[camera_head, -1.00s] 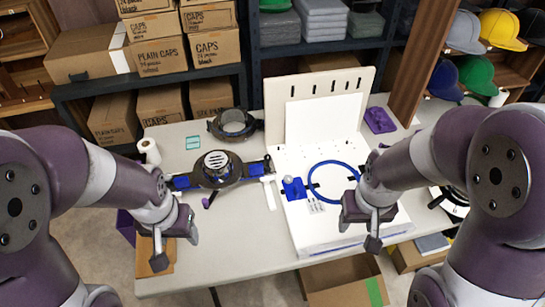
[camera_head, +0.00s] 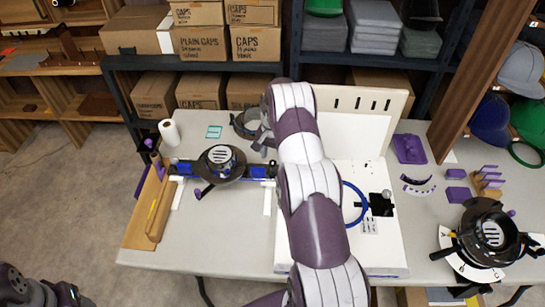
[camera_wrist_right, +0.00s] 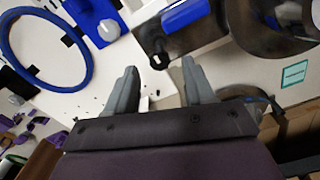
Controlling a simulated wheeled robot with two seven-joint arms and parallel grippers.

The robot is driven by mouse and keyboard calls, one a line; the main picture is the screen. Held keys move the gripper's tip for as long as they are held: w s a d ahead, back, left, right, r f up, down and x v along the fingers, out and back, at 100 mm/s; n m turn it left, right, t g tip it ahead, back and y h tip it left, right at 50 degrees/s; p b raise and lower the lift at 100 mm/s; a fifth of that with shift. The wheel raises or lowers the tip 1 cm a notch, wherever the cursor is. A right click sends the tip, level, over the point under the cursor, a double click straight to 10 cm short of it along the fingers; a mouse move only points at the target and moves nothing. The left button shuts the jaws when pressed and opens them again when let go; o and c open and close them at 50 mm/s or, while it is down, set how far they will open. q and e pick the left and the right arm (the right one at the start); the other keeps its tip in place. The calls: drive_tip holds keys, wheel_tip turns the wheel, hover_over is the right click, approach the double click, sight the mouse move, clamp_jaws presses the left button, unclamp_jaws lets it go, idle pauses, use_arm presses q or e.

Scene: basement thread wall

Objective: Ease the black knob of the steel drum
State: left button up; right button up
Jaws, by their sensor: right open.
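My left gripper is not in view; only part of my left arm shows at the bottom left.
A white board (camera_head: 395,245) with a blue hoop (camera_head: 354,205) lies right, partly behind my arm. A teal card (camera_head: 214,131) and a white roll (camera_head: 169,132) are left.

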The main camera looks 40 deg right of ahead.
drive_tip(key=shift+f, duration=1.1)
clamp_jaws()
drive_tip(key=n+b, duration=0.2)
drive_tip(key=n, duration=0.1)
drive_tip(key=shift+f, duration=0.15)
drive_tip(key=n+b, duration=0.2)
drive_tip(key=n, duration=0.2)
drive_tip(key=shift+n, duration=0.3)
drive_tip(key=n+b, duration=0.1)
drive_tip(key=n, duration=0.3)
drive_tip(key=n+b, duration=0.1)
drive_tip(key=n, duration=0.4)
drive_tip(key=shift+r, duration=0.2)
drive_tip(key=shift+n, duration=0.3)
